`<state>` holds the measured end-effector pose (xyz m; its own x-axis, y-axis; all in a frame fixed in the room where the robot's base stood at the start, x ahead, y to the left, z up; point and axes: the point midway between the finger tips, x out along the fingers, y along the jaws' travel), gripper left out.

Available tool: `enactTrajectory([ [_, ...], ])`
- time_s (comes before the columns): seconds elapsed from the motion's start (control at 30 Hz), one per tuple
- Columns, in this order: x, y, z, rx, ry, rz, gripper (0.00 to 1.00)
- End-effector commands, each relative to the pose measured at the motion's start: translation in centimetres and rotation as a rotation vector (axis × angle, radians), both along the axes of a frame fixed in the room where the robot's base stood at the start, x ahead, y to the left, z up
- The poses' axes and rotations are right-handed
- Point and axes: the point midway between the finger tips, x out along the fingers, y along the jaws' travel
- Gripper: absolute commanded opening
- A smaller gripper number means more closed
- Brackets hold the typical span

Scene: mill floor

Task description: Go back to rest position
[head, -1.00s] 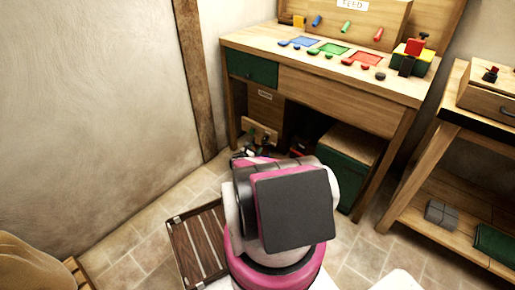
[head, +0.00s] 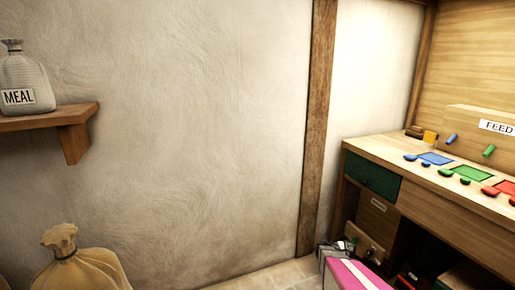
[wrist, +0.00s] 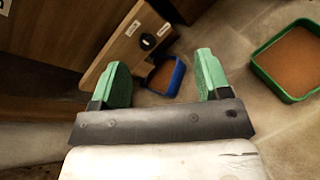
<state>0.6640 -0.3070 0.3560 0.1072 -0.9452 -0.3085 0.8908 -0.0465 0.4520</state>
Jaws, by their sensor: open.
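My gripper (wrist: 159,80) shows in the wrist view with its two green fingers spread apart and nothing between them. Beyond the fingers are a wooden box front (wrist: 126,44) with a dark knob and small labels, and a small blue-rimmed tray (wrist: 165,76) with brown contents. In the head view only part of my pink and grey arm shows at the bottom, in front of the workbench; the fingers cannot be made out there.
The workbench (head: 445,203) stands at right with coloured pads and a FEED box (head: 485,125). A MEAL sack (head: 26,80) sits on a wall shelf (head: 40,119) at left. A tan sack (head: 70,265) is below. A green-rimmed tray (wrist: 291,60) lies on the floor at right in the wrist view.

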Motion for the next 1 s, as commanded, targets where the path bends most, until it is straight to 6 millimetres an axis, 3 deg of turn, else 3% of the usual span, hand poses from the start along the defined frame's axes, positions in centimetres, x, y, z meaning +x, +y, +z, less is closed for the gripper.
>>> enactTrajectory([
  [0.03,-1.9,1.6,2.4,0.067,-0.063,-0.052,0.7],
  [0.1,-3.4,3.7,4.4,0.168,-0.149,-0.133,0.7],
  [0.27,-7.1,9.2,8.5,0.403,-0.326,-0.327,0.7],
  [0.4,-10.4,14.6,12.0,0.613,-0.453,-0.503,0.7],
  [0.7,-16.9,26.4,19.1,1.028,-0.604,-0.871,0.7],
  [0.83,-18.3,29.3,21.0,1.131,-0.618,-0.97,0.7],
  [1.0,-18.8,30.6,21.8,1.176,-0.62,-1.016,0.7],
])
